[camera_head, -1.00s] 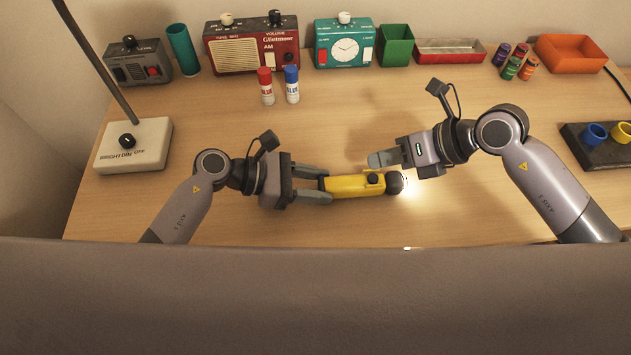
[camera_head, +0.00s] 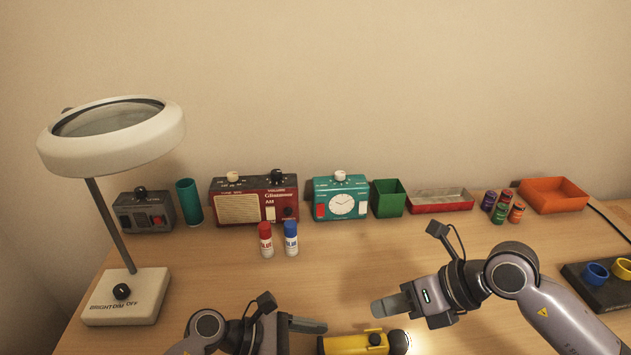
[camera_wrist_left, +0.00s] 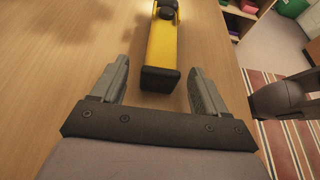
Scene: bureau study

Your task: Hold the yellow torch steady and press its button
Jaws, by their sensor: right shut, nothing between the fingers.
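The yellow torch (camera_head: 352,344) lies on the desk at the bottom edge of the head view, its black button on top and its dark head to the right. A bright glow shows by its head. In the left wrist view the torch (camera_wrist_left: 162,45) has its black tail end between the fingers, with a gap on each side. My left gripper (camera_wrist_left: 160,70) is open around the tail and not clamped on it. My right gripper (camera_head: 380,308) is shut and empty, its fingertips just behind and above the button. The torch's lower side is cut off in the head view.
A lamp (camera_head: 125,298) stands at the left. Two glue sticks (camera_head: 265,240) stand before the radio. A dark holder with cups (camera_head: 600,292) is at the right. The mid desk is clear.

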